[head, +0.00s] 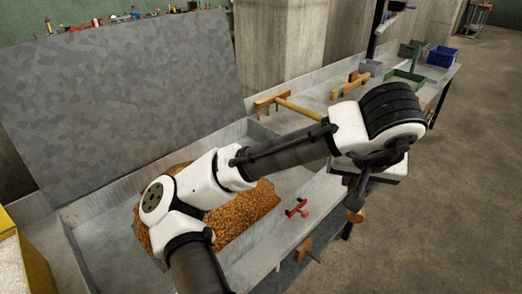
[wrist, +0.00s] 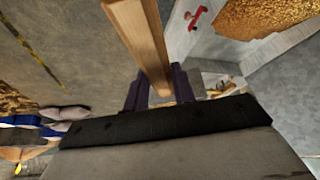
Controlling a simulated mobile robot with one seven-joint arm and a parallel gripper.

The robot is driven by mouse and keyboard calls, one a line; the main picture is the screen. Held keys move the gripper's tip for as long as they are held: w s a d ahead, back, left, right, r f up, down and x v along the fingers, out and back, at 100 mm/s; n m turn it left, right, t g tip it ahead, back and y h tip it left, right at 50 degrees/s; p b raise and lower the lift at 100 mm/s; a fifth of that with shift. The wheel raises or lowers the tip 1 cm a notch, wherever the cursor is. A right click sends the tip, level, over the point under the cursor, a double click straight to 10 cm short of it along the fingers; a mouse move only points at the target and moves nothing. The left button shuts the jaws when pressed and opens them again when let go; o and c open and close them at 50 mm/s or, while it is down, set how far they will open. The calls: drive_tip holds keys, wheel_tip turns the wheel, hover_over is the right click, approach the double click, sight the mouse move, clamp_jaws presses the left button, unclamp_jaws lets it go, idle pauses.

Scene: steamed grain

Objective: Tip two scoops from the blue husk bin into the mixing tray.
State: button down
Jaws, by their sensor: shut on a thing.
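My gripper (head: 357,192) is out over the bench's front edge in the head view. In the wrist view, my gripper (wrist: 158,88) is shut on a light wooden handle (wrist: 138,28), one dark finger on each side. The handle's far end is cut off, so I cannot tell what tool it belongs to. A small blue bin (head: 441,56) stands at the far end of the bench; its contents are not visible. A wide metal tray (head: 290,185) holds orange-brown grain (head: 250,207), partly hidden behind my arm. I cannot tell whether this is the mixing tray.
A green open tray (head: 404,79) and grey bins (head: 371,68) stand toward the bench's far end. A wooden T-shaped tool (head: 272,101) lies mid-bench. A red piece (head: 297,208) is at the tray's front. A large grey panel (head: 120,90) stands behind. The floor at right is clear.

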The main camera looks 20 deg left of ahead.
drive_tip(key=w+a+f+n+y+p, duration=0.1)
drive_tip(key=w+a+n+p, duration=0.1)
drive_tip(key=a, duration=0.6)
drive_tip(key=w+a+f+n+y+p, duration=0.1)
drive_tip(key=a+f+n+p, duration=0.15)
drive_tip(key=a, duration=0.45)
drive_tip(key=w+a+f+n+p, duration=0.1)
drive_tip(key=w+a+p, duration=0.15)
drive_tip(key=a, duration=0.55)
drive_tip(key=s+a+f+n+t+h+b, duration=0.2)
drive_tip(key=s+a+n+t+h, duration=0.2)
drive_tip(key=a, duration=0.3)
drive_tip(key=s+a+f+n+t+h+b, duration=0.2)
drive_tip(key=s+a+n+t+h, duration=0.2)
drive_tip(key=a, duration=0.3)
drive_tip(key=shift+s+t, duration=0.25)
drive_tip(key=shift+t, duration=0.55)
drive_tip(key=shift+r, duration=0.15)
